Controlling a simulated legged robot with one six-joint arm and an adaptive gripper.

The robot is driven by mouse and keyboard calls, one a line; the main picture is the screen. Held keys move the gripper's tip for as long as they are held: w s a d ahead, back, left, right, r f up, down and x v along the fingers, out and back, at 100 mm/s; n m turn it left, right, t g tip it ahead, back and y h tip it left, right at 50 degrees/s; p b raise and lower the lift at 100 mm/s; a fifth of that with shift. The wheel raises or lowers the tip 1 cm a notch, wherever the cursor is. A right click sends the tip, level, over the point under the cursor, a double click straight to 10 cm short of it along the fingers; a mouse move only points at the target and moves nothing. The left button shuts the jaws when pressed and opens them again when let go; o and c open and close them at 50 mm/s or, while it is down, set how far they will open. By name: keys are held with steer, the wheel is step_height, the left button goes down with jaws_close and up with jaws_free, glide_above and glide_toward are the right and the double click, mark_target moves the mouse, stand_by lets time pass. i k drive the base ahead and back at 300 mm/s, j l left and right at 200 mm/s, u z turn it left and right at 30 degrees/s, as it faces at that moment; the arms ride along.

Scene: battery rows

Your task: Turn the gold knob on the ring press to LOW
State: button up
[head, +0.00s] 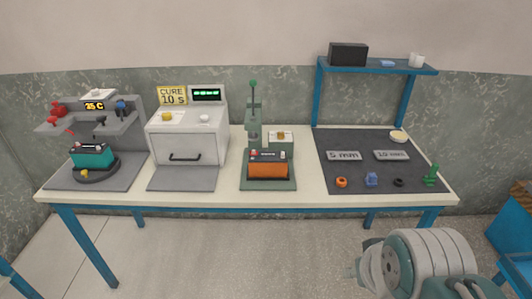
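The green ring press (254,118) stands on the middle of the table, with an upright lever topped by a green ball (253,83). A small gold knob (281,134) sits on a pale plate at the right of the press; its pointer and any LOW mark are too small to read. An orange and dark battery (268,169) lies at the front of the press. My arm is at the lower right, well short of the table. A pale part at its left end looks like my gripper (367,264), partly hidden by my wrist; its fingers cannot be made out.
A white oven (187,136) with a CURE 10 s sign (172,95) stands left of the press. Farther left is a grey station (97,122) with a teal battery (92,155). A dark mat (350,177) with small parts lies right, below a blue shelf (400,68).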

mark_target(280, 135)
steer(key=i+j, duration=0.15)
steer(key=i, duration=0.25)
steer(key=i+j, duration=0.15)
steer(key=i, duration=0.25)
steer(key=i+j, duration=0.15)
steer(key=i, duration=0.3)
